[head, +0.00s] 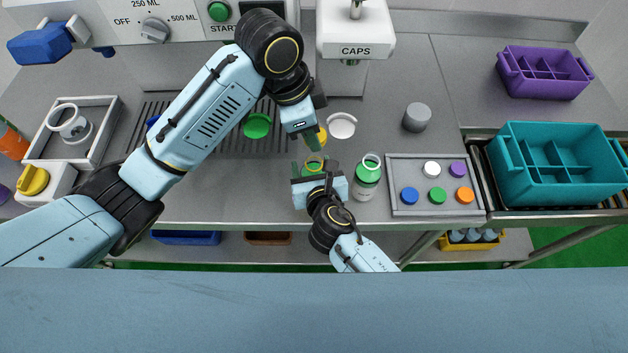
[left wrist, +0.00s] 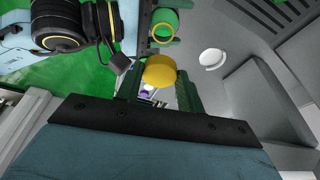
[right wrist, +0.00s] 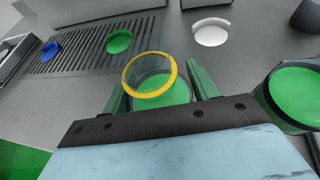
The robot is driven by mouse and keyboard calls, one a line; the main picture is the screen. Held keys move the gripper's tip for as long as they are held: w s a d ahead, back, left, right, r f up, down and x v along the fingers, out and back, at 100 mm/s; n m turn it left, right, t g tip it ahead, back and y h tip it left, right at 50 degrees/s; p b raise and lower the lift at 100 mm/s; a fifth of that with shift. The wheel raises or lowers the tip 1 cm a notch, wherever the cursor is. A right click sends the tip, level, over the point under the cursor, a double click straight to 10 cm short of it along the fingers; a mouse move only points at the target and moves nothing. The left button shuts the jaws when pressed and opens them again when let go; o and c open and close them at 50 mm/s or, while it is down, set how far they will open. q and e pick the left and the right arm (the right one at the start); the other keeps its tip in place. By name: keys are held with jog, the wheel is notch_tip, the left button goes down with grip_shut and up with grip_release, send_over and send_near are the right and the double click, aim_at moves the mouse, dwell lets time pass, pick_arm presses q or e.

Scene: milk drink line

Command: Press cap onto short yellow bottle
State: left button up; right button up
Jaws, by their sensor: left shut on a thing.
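My left gripper (head: 314,142) is shut on a yellow cap (left wrist: 160,71), which also shows in the head view (head: 322,137). The short bottle (right wrist: 164,88) has a yellow neck ring and green contents; it stands upright with its mouth open. It also shows in the left wrist view (left wrist: 164,24). The cap is apart from the bottle's mouth, just behind it in the head view. My right gripper (head: 313,171) has one finger on each side of the bottle. Whether both fingers press on it is not clear.
A grey tray (head: 400,168) holds several coloured caps. A white disc (head: 341,125) lies under the CAPS dispenser (head: 355,31). A grey cylinder (head: 416,117) and a teal crate (head: 558,186) are farther right.

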jog(key=c, duration=1)
pick_arm(q)
send_over(313, 160)
jog(key=shift+a+f, duration=0.15)
jog(key=shift+f, duration=1.15)
jog(key=shift+a+f, duration=0.15)
jog(key=shift+f, duration=1.1)
jog(key=shift+f, duration=0.85)
jog(key=shift+f, duration=0.65)
jog(key=o, duration=1)
jog(key=v, duration=1.2)
